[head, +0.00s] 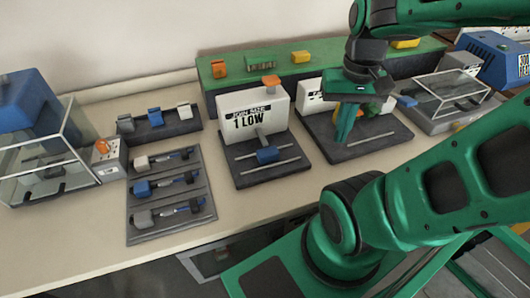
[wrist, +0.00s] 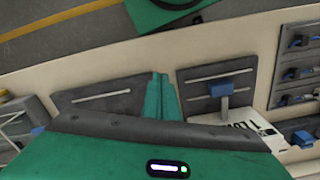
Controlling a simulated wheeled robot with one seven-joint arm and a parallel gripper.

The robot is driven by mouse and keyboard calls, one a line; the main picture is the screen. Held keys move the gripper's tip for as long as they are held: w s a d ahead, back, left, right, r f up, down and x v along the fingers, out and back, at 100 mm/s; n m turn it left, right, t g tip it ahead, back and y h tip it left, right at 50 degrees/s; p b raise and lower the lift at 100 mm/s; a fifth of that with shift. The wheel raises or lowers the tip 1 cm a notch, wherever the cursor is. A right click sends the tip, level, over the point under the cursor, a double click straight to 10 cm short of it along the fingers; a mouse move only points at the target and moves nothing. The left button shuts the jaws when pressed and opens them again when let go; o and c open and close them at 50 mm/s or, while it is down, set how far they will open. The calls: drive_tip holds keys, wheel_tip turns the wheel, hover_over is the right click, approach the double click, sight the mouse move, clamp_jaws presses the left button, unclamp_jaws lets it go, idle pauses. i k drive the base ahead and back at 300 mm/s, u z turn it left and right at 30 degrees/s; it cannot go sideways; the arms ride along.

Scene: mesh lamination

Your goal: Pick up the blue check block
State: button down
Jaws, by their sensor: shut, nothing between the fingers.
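My gripper (head: 343,128) is shut and empty, with its green fingers pointing down over the right-hand dark fixture base (head: 378,142). The fingers (wrist: 160,98) also show in the wrist view. Several blue blocks are in view, and I cannot tell which is the check block. One blue block (head: 267,155) sits on the rail in front of the "1 LOW" sign, left of my gripper; it also shows in the wrist view (wrist: 222,90). Another blue block (head: 154,117) stands in a dark rack between a grey and a white block.
The "1 LOW" sign board (head: 260,114) stands upright left of my gripper. A green shelf (head: 335,60) with orange and yellow blocks runs behind. Glass-sided boxes stand at far left (head: 40,160) and right (head: 455,90). The front table strip (head: 90,240) is clear.

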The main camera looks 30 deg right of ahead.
sight(270, 154)
drive_tip(key=k, duration=0.5)
drive_tip(key=u, duration=0.85)
drive_tip(key=k, duration=1.25)
drive_tip(key=z, duration=0.7)
drive_tip(key=i, duration=1)
drive_tip(key=u, duration=0.1)
